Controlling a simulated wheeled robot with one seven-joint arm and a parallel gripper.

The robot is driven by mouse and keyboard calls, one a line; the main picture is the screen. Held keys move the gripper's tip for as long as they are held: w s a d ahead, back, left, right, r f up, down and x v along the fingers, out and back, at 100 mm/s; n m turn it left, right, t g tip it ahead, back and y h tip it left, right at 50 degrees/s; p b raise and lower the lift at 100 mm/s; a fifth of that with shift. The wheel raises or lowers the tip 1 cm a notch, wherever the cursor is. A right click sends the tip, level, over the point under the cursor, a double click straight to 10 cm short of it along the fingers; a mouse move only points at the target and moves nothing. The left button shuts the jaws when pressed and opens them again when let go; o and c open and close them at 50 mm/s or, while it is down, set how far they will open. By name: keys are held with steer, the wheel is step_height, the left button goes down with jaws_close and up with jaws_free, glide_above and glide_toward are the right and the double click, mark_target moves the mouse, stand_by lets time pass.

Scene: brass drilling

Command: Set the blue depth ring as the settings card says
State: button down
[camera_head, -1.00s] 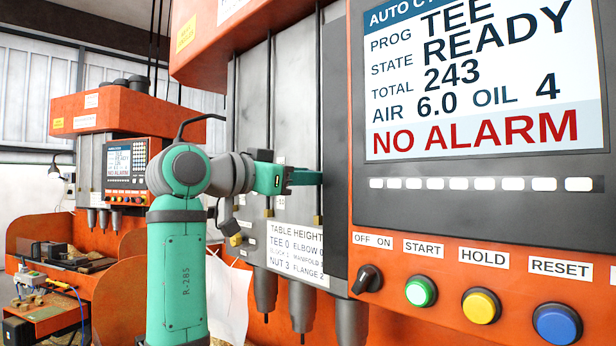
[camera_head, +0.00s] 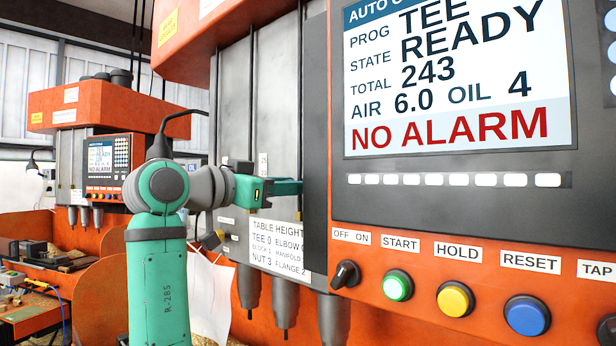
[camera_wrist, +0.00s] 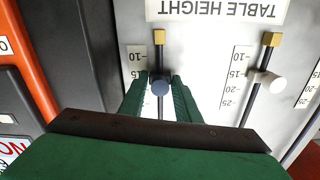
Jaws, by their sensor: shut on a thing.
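My gripper (camera_head: 290,187) reaches the grey front of the orange drilling machine, left of its control panel. In the wrist view my gripper (camera_wrist: 159,82) has its green fingers on either side of the blue-grey depth ring (camera_wrist: 159,87), shut on it. The ring sits on a thin dark rod with a brass end, near the 15 mark of the scale (camera_wrist: 137,65); the finger hides the marks beyond. The head view hides the ring behind the fingers. A plate headed TABLE HEIGHT (camera_head: 275,245) lists TEE 0 and NUT 3. I cannot make out a card with depth settings.
A white ring (camera_wrist: 272,81) sits on the neighbouring rod, between 15 and 20. The control panel screen (camera_head: 455,80) reads TEE, READY, NO ALARM. Its knob (camera_head: 345,274) and buttons are close to the right of my arm. A second machine (camera_head: 100,130) stands at left.

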steer(key=shift+f, duration=0.15)
steer(key=c, duration=1.6)
jaws_free()
steer(key=shift+o, duration=0.2)
steer(key=v, duration=1.1)
